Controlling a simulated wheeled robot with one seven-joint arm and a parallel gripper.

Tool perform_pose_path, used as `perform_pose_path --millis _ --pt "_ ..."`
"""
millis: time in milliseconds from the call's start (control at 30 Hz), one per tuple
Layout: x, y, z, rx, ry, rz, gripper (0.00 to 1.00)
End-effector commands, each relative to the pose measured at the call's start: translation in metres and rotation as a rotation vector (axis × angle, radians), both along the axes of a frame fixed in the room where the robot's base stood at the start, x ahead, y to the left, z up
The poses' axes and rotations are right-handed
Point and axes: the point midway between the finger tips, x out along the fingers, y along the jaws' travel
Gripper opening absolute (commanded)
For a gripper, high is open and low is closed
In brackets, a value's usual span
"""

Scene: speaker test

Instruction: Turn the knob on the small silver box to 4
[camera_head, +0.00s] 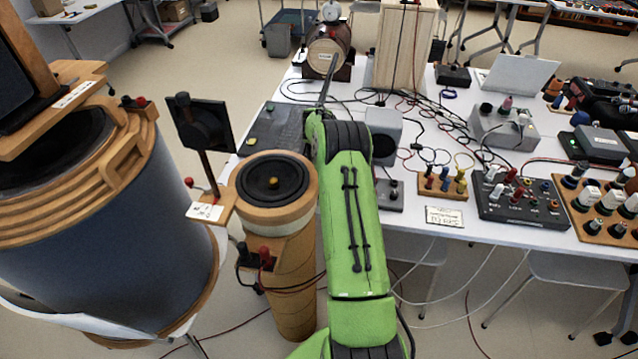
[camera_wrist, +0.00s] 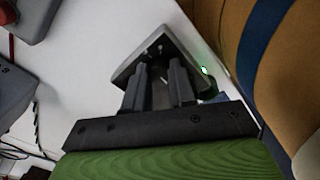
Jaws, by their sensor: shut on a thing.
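In the wrist view, a small silver-grey box (camera_wrist: 128,72) stands at a tilt just ahead of my gripper (camera_wrist: 160,82). A small green light glows beside its right edge. The two dark fingers reach to the face of the box and are shut on its knob. The knob is mostly hidden between the fingers, so its setting and any numbers cannot be read. In the head view my green arm reaches over the left part of the table, and its forearm hides the gripper and the box it touches.
In the head view, a wooden speaker column (camera_head: 293,270) stands close left of my arm, with a large drum-like speaker (camera_head: 110,240) further left. A grey box (camera_head: 388,122) is right of the arm. Cables and knobbed boxes crowd the white table (camera_head: 480,228). A brown, blue-striped surface (camera_wrist: 235,45) is close right in the wrist view.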

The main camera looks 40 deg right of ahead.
Motion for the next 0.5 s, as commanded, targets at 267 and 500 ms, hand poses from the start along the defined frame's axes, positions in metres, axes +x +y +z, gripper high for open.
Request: perform_pose_path --millis 267,500 --pt "0.0004 -0.0006 0.0011 -0.002 -0.002 -0.001 0.0" --pt "0.0003 -0.0005 0.0008 -0.001 -0.001 -0.001 0.5"
